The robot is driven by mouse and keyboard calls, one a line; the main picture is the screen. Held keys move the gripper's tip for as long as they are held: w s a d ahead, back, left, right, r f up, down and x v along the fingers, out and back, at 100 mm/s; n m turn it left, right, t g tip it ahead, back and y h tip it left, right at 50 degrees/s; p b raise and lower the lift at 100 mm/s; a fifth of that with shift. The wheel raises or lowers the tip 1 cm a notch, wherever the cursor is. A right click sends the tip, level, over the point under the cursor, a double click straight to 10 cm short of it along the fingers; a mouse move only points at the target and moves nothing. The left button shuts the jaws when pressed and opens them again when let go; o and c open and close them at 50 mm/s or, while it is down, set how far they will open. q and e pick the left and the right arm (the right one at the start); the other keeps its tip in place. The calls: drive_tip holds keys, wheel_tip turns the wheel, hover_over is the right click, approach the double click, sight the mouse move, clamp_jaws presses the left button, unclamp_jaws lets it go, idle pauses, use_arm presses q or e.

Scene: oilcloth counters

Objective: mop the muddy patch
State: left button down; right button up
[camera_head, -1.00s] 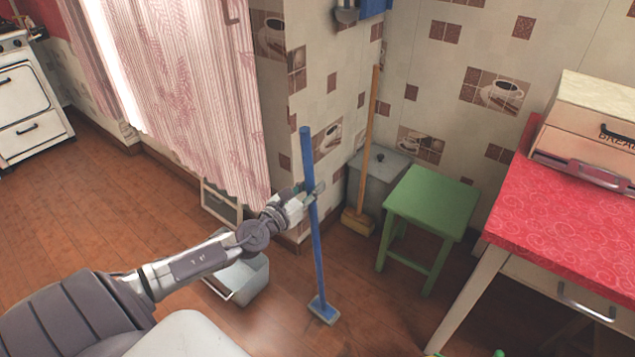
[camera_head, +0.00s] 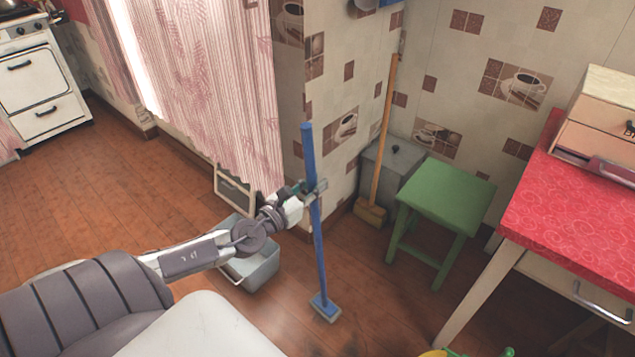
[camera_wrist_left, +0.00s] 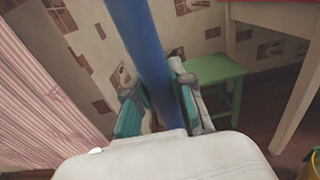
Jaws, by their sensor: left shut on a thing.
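A blue mop (camera_head: 318,235) stands nearly upright, with its flat blue-grey head (camera_head: 325,308) at the floor. My left gripper (camera_head: 312,190) is shut around the upper part of its handle. In the left wrist view the blue handle (camera_wrist_left: 145,45) runs between the two fingers (camera_wrist_left: 160,105) of the left gripper. A faint dark smudge shows on the brown floor (camera_head: 400,290) right of the mop head; I cannot tell whether it is the muddy patch. My right gripper is not in view.
A grey bin (camera_head: 258,265) stands behind my left forearm. A green stool (camera_head: 448,190), a broom (camera_head: 385,130) and a grey box (camera_head: 400,160) are by the corner. A red-topped table (camera_head: 570,200) is at right. Open floor (camera_head: 110,185) lies at left.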

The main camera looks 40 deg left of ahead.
sight(309, 190)
use_arm(q)
drive_tip(key=shift+r, duration=0.1)
drive_tip(key=shift+s, duration=0.5)
drive_tip(key=shift+s+f+b, duration=0.25)
drive_tip(key=shift+s+b, duration=0.25)
drive_tip(key=shift+s, duration=1.3)
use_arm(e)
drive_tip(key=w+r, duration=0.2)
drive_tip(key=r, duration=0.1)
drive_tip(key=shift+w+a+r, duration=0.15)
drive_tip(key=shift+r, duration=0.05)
use_arm(q)
drive_tip(key=shift+d, duration=0.1)
